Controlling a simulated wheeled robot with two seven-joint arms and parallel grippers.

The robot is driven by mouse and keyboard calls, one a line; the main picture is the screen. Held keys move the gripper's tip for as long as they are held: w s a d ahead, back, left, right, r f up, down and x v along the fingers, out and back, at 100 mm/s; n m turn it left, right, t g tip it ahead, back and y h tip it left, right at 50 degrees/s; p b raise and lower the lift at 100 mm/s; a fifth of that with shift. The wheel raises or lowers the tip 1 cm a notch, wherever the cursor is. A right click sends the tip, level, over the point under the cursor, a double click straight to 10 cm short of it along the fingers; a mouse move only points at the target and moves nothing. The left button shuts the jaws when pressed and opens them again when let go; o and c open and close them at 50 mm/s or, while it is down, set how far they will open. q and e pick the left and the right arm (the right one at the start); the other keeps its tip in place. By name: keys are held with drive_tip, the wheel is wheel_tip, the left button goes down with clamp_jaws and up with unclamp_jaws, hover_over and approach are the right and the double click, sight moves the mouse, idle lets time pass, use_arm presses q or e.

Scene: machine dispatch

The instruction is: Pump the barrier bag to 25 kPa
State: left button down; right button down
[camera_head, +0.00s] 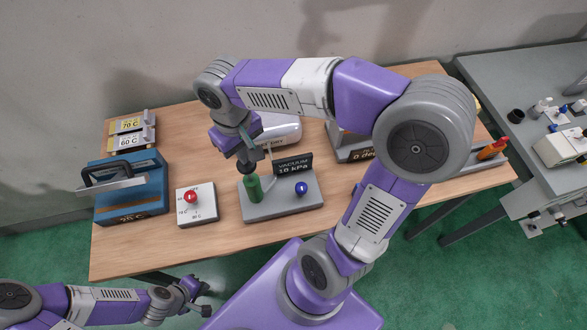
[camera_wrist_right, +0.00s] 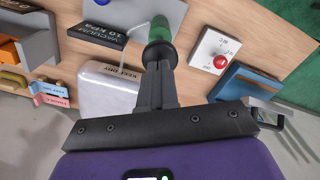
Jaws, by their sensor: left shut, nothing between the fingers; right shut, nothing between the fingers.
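The vacuum station (camera_head: 285,208) is a grey base on the table with a green upright pump handle (camera_head: 254,189), a blue knob (camera_head: 301,188) and a black display (camera_head: 292,165) reading "VACUUM 10 kPa". The pale barrier bag (camera_head: 284,130), marked "KEEP DRY" in the right wrist view (camera_wrist_right: 112,92), lies behind the station, partly hidden by my arm. My right gripper (camera_head: 248,168) is shut and empty, pointing down at the handle's top. In the right wrist view the green handle (camera_wrist_right: 158,52) lies right at its fingertips; I cannot tell if they touch. My left gripper (camera_head: 205,305) is shut, off the table's front.
A white box with a red knob (camera_head: 197,205) stands left of the station, then a blue sealer-like machine (camera_head: 130,195) with a black handle. Temperature cards (camera_head: 131,124) stand behind it. A grey side table (camera_head: 520,80) with small items is at right.

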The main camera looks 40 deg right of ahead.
drive_tip(key=shift+f+b, duration=1.3)
drive_tip(key=shift+f, duration=0.5)
drive_tip(key=shift+r, duration=0.1)
drive_tip(key=shift+r+p, duration=3.1)
drive_tip(key=shift+r, duration=0.45)
